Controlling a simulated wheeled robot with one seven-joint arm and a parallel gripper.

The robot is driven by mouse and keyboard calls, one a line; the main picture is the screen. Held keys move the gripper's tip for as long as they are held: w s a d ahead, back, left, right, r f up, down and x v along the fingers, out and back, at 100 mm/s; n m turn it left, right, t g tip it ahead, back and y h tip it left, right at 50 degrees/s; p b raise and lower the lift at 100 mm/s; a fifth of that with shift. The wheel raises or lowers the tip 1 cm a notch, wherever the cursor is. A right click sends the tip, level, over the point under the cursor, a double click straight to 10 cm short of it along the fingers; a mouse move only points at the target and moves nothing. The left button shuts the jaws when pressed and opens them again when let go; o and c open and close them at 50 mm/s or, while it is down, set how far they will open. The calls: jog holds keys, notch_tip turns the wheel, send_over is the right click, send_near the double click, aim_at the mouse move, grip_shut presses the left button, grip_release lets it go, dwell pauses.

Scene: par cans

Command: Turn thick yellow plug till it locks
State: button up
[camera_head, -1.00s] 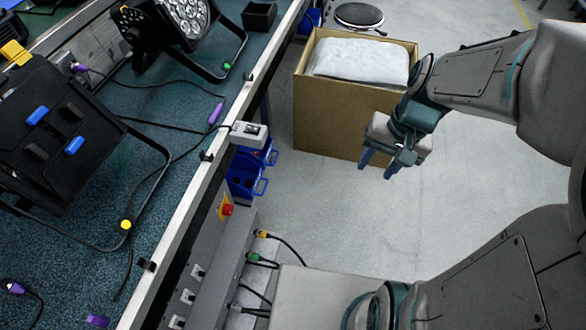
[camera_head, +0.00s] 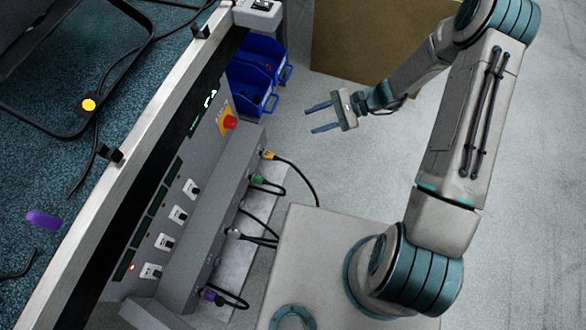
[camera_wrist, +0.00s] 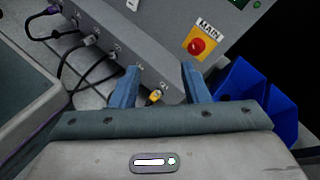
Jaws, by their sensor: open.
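The yellow plug (camera_head: 268,155) sits at a socket on the low grey ledge of the control unit, with a black cable curving away to the right. In the wrist view the yellow plug (camera_wrist: 155,96) shows between my fingers, farther off than the fingertips. Whether it is fully seated or locked cannot be told. My gripper (camera_head: 320,117) is open and empty, to the right of the plug and apart from it, with its fingers pointing left toward the unit. It also shows in the wrist view (camera_wrist: 160,75).
A green plug (camera_head: 257,180), grey plugs and a purple plug (camera_head: 209,294) sit along the same ledge with looping cables. A red stop button (camera_head: 229,122) is above. Blue bins (camera_head: 252,82) stand behind. A cardboard box (camera_head: 365,45) stands at the back. The bench (camera_head: 130,165) edges the left.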

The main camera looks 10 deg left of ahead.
aim_at(278, 157)
jog(key=a+f+m+t+y+b, duration=0.2)
jog(key=a+f+m+b, duration=0.1)
jog(key=f, duration=0.7)
jog(key=a+f+m+t+y+b, duration=0.1)
jog(key=a+f+m+t+b, duration=0.1)
jog(key=f, duration=0.8)
jog(key=s+a+f+m+t+y+b, duration=0.1)
jog(key=a+f+m+b, duration=0.3)
jog(key=f, duration=0.6)
jog(key=shift+f+m+t+y+b, duration=0.2)
jog(key=shift+m+t+y+b, duration=0.6)
jog(key=shift+m+t+b, duration=0.15)
jog(key=shift+o, duration=0.8)
jog(key=a+p, duration=0.1)
jog(key=a, duration=0.1)
jog(key=a+p, duration=0.2)
jog(key=shift+w, duration=0.2)
jog(key=shift+w+a, duration=0.15)
jog(key=shift+a, duration=1.35)
jog(key=c, duration=1)
